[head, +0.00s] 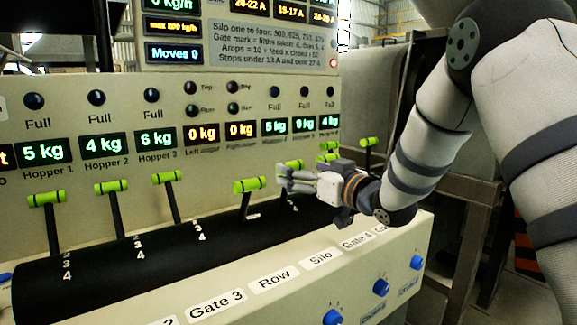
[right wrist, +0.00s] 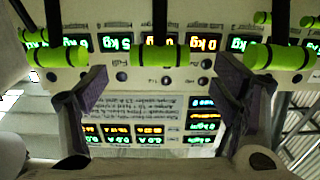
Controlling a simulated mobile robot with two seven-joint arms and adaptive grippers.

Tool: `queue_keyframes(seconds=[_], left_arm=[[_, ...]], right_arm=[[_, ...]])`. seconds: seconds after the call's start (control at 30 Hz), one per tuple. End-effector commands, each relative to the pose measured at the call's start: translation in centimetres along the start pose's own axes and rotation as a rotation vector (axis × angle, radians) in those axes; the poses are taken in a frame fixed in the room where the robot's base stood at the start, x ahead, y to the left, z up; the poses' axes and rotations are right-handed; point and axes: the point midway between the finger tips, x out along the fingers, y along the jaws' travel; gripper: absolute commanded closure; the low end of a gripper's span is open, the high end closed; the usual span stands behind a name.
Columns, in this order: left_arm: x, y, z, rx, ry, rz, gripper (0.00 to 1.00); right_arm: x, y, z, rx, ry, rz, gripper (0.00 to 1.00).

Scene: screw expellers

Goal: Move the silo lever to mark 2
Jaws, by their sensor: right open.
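The silo lever has a dark stem and a lime-green crossbar handle (head: 292,164). It stands above the Silo label (head: 320,258), partly behind my right gripper (head: 287,180). In the right wrist view, which is upside down, what looks like its handle (right wrist: 165,56) sits in the middle. There my right gripper (right wrist: 166,80) is open, with one dark finger to each side and clear gaps between them and the handle. The gripper is empty. The lever's scale is mostly hidden by the gripper, so its mark cannot be read. My left gripper is not in view.
The row lever (head: 250,186) stands close to the left of my right gripper. Other green-handled levers stand farther left (head: 166,177) and right (head: 369,142). The console (head: 90,270) has a dark curved top, blue front knobs (head: 381,287) and lit displays behind.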

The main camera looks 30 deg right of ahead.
Motion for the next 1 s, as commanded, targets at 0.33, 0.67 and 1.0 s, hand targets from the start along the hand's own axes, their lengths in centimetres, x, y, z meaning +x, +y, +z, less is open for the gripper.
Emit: queue_keyframes(seconds=[0.33, 0.67, 1.0], left_arm=[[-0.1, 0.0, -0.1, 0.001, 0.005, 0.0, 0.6], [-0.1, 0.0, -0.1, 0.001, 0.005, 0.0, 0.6], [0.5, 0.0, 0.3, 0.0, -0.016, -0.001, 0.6]], right_arm=[[5.1, 0.0, 0.1, 0.001, -0.002, 0.0, 0.19], [5.2, 0.0, 0.1, 0.002, -0.002, 0.001, 0.39], [6.3, 0.0, 0.6, 0.001, -0.009, -0.002, 0.77]])
